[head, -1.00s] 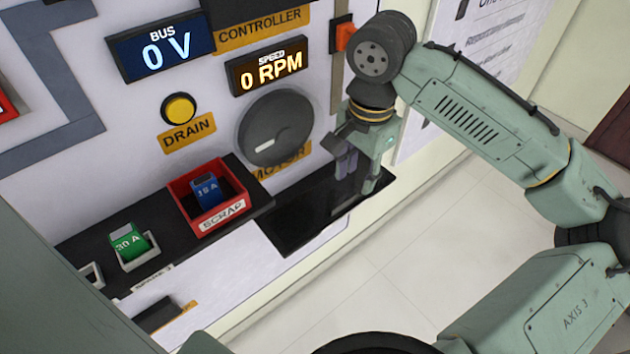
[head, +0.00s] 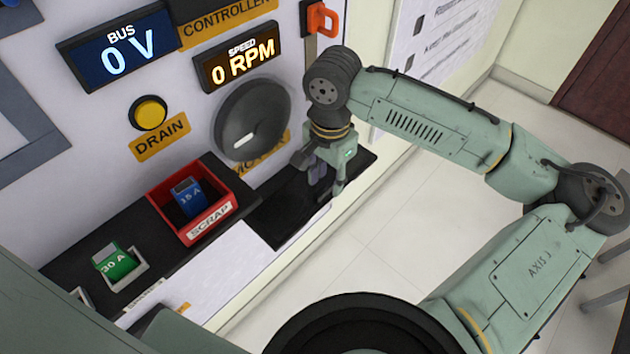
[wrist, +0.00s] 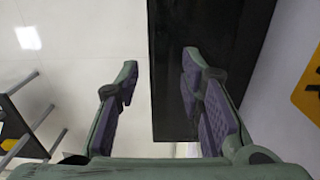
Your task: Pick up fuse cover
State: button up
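A glossy black flat panel (head: 285,215) lies on the ledge below the motor dial in the head view; I cannot tell whether it is the fuse cover. It shows as a long dark slab (wrist: 205,25) in the wrist view, mostly behind and beyond the right finger. My gripper (head: 326,188) points down over the panel's right end. In the wrist view its two purple-padded fingers (wrist: 159,68) stand apart with nothing held between them. Whether a fingertip touches the panel is unclear.
A red scrap bin (head: 216,224) holds a blue 15 A fuse (head: 190,196). A green 30 A fuse (head: 115,262) sits in a holder at left. The motor dial (head: 252,118) and orange switch (head: 322,19) are on the wall close by. Tiled floor (head: 420,220) is open at right.

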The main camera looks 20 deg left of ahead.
jog(key=shift+f, duration=1.15)
grip_shut()
